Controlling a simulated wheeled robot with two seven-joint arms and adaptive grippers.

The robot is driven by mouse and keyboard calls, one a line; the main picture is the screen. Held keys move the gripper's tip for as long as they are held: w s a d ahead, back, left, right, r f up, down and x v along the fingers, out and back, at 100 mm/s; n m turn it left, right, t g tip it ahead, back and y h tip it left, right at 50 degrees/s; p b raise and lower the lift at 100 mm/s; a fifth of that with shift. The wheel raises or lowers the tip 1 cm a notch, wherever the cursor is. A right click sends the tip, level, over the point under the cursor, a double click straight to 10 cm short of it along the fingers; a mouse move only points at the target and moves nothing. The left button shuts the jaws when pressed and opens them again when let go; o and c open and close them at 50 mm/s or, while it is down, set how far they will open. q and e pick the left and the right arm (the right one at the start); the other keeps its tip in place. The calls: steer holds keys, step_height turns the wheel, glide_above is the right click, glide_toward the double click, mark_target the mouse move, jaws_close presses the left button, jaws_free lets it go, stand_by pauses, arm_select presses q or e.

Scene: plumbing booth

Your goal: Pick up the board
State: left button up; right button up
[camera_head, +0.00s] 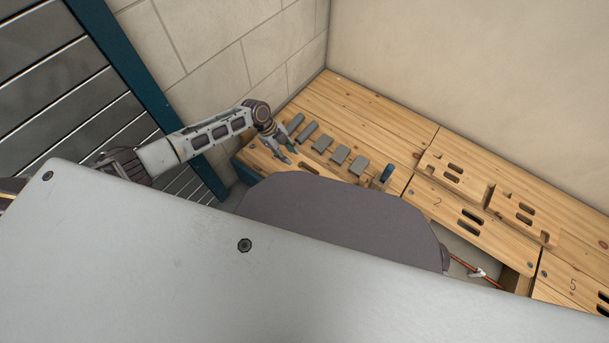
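Two loose light wooden boards with slots and notches lie on the bench top at the right: one board (456,177) behind the panel marked 2, another board (524,216) to its right. I cannot tell which one the task means. My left gripper (290,155) hangs over the left end of the bench, well away from both boards. Its two fingers look apart with nothing between them. My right gripper is not in view.
The wooden bench (370,115) runs along the wall. A copper pipe (470,266) shows in an opening below panel 2. My own body hides the near area.

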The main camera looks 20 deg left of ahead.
arm_select(q)
steer(key=b, duration=0.2)
glide_toward(304, 173)
steer(key=f, duration=0.2)
steer(key=shift+b+x, duration=0.4)
steer(key=shift+x, duration=0.5)
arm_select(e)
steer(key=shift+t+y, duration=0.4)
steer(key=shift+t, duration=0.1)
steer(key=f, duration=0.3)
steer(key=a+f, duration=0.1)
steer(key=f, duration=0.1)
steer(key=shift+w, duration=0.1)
arm_select(q)
steer(key=shift+d, duration=0.15)
steer(key=shift+d+b+x, duration=0.25)
steer(key=shift+b+x, duration=0.7)
steer(key=shift+x, duration=0.55)
steer(key=shift+b+x, duration=0.5)
steer(key=shift+x, duration=0.4)
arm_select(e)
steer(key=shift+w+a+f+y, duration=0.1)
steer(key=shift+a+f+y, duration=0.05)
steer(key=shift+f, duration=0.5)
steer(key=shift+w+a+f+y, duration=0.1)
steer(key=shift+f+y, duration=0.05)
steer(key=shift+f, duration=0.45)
arm_select(q)
steer(key=shift+d, duration=0.1)
